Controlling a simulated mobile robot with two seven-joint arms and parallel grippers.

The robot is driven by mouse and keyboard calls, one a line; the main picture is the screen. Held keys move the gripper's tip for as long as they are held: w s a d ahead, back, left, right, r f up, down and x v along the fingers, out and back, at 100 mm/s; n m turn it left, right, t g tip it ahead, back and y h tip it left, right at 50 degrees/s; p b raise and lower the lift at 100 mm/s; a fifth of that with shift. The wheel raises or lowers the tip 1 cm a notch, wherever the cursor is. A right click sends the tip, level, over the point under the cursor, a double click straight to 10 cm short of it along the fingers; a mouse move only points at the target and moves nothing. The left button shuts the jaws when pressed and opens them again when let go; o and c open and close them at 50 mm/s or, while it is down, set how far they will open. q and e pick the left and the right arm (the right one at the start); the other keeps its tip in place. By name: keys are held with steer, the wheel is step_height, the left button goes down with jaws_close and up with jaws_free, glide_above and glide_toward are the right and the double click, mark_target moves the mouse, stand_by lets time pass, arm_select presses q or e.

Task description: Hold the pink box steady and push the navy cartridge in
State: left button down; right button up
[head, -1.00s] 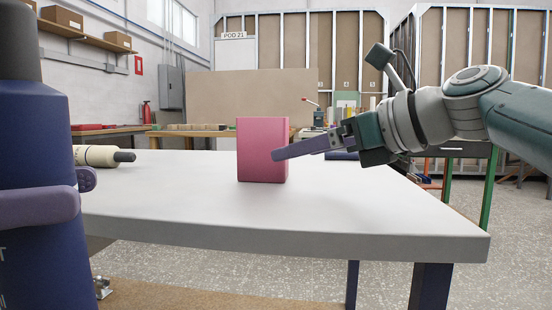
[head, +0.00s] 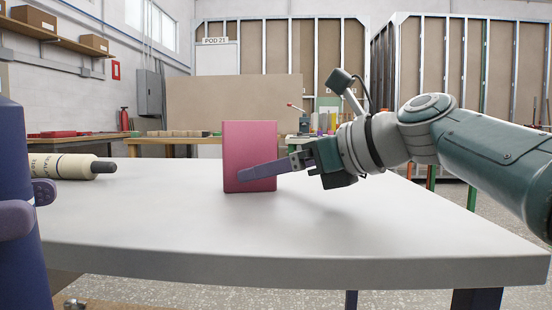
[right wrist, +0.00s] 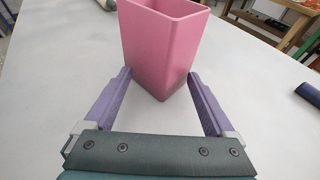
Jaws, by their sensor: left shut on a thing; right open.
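The pink box (head: 250,150) stands upright on the grey table. In the right wrist view the box (right wrist: 162,45) has an open top, and one corner edge faces my gripper. My right gripper (right wrist: 158,76) is open, its purple fingertips either side of the box's lower near part; I cannot tell whether they touch it. In the head view one finger of the right gripper (head: 242,180) overlaps the box front. My left gripper (head: 30,205) is shut on the navy cartridge (head: 18,265), which is upright at the left edge and largely cut off by the frame.
A cream cartridge (head: 65,166) with a dark tip lies on the table (head: 170,225) at the left. A dark navy cylinder (right wrist: 307,95) lies at the right edge in the right wrist view. The table front is clear.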

jaws_close()
stand_by(0.5)
steer(key=shift+o, duration=1.1)
jaws_free()
